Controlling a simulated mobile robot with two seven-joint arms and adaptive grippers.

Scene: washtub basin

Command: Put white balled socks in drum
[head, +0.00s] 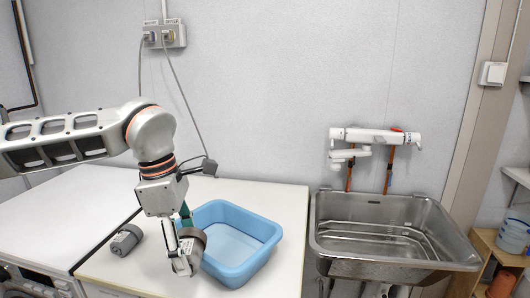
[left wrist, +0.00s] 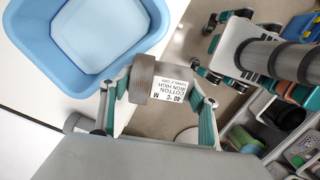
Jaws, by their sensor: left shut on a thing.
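My left gripper (head: 183,262) is shut on a grey-brown roll (head: 196,238). The roll also shows in the left wrist view (left wrist: 143,78), between the two fingers, with a white care label facing the camera. It is over the white counter, beside the left wall of the blue basin. A second dark grey roll (head: 125,240) with a pale label lies on the counter to the left. I see no plainly white balled socks, and no drum opening shows.
The blue basin (head: 268,238) stands on the counter (head: 288,205) and looks empty. A washing machine front (head: 30,284) shows at lower left. A steel sink (head: 440,222) stands at right. Containers with dark items (left wrist: 245,140) lie below at the wrist view's right.

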